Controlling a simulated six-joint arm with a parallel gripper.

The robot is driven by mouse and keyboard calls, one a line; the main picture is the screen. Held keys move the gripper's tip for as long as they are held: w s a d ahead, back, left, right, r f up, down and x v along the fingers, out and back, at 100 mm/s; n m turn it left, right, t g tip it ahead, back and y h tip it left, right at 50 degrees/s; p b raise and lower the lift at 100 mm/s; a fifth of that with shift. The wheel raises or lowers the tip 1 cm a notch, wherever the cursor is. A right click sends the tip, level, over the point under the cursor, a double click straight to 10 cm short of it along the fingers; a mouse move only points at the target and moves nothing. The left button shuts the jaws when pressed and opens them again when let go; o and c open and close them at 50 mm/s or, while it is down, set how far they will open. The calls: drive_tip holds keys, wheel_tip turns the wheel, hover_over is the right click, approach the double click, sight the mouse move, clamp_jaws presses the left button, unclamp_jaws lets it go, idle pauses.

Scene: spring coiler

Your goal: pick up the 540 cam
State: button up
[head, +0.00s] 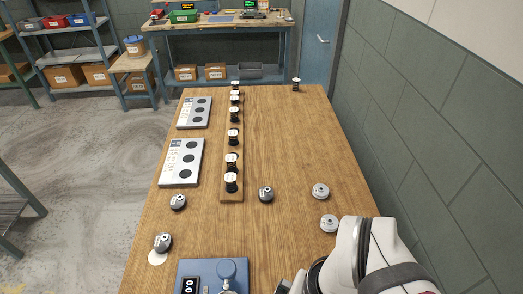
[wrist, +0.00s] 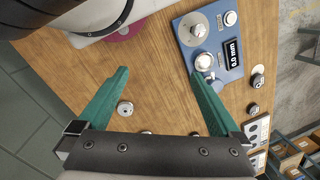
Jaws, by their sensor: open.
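Several round cams lie on the wooden table, and their labels are too small to read, so I cannot tell which is the 540 cam. In the head view two pale silver cams (head: 320,191) (head: 329,223) are at the right. Darker cams with light tops are in the middle (head: 266,194) and at the left (head: 178,202) (head: 163,242). My gripper (wrist: 159,73) has its green fingers spread and empty, above bare table. In the wrist view a silver cam (wrist: 125,108) shows beside the left finger, apart from it.
A wooden rack (head: 232,192) holds a row of dark spools. Two grey boards with dark discs (head: 181,163) (head: 194,113) lie left of it. The table's right side is mostly clear.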

drive_tip(key=w+f+m+h, duration=0.25)
drive_tip(key=w+h, duration=0.55)
drive_tip(key=w, duration=1.1)
drive_tip(key=w+a+f+m+t+h, duration=0.1)
drive_tip(key=w+a+f+t+h, duration=0.1)
drive_tip(key=w+a+f, duration=0.3)
drive_tip(key=w+a+f+m+t+h, duration=0.1)
drive_tip(key=w+a, duration=0.1)
drive_tip(key=w, duration=0.4)
drive_tip(key=m+t+h, duration=0.1)
drive_tip(key=t, duration=0.3)
approach(265, 192)
drive_tip(key=x, duration=0.8)
drive_tip(key=shift+w+d+f, duration=0.1)
drive_tip(key=shift+d+f, duration=0.1)
drive_tip(key=shift+d, duration=0.1)
clamp_jaws()
